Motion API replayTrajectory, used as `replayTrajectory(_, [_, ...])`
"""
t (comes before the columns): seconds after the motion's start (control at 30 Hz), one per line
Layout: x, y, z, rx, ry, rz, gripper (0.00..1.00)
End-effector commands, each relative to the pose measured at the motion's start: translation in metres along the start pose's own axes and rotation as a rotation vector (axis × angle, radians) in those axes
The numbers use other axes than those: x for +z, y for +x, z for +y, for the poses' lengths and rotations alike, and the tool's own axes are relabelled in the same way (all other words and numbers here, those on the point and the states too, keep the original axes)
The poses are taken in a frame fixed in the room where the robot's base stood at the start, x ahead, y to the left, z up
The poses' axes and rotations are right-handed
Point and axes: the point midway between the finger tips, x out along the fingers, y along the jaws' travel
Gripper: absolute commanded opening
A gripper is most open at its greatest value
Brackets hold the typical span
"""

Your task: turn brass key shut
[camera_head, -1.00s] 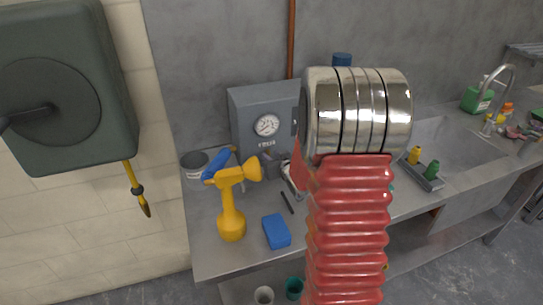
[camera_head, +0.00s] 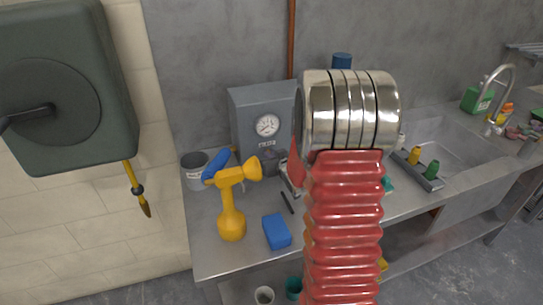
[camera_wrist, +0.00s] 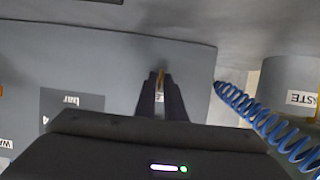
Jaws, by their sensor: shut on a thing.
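The brass key (camera_wrist: 161,74) shows as a small yellow-brown piece at the front of a grey box in the wrist view. My gripper (camera_wrist: 160,86) has its two dark fingers shut on it, and they hide most of the key. How far the key is turned cannot be told. In the head view the grey box (camera_head: 243,108) stands at the back of the steel bench with a round gauge (camera_head: 267,125) on its front. The key cannot be made out there, and my red and silver arm covers the box's right part.
A blue coiled hose (camera_wrist: 262,120) runs close beside the box. A labelled grey tub (camera_wrist: 290,85) stands near it. A yellow drill-like tool (camera_head: 232,205) and a blue block (camera_head: 276,231) are on the bench front. A sink (camera_head: 445,150) lies at right.

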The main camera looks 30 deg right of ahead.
Motion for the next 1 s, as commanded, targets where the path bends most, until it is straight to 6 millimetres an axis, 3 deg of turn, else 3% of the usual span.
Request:
replayTrajectory(0.57, [0.0003,-0.0001,0.0015,-0.015,0.041,-0.001,0.00])
replayTrajectory(1.0, [0.0005,0.0001,0.0044,-0.098,0.241,0.000,0.00])
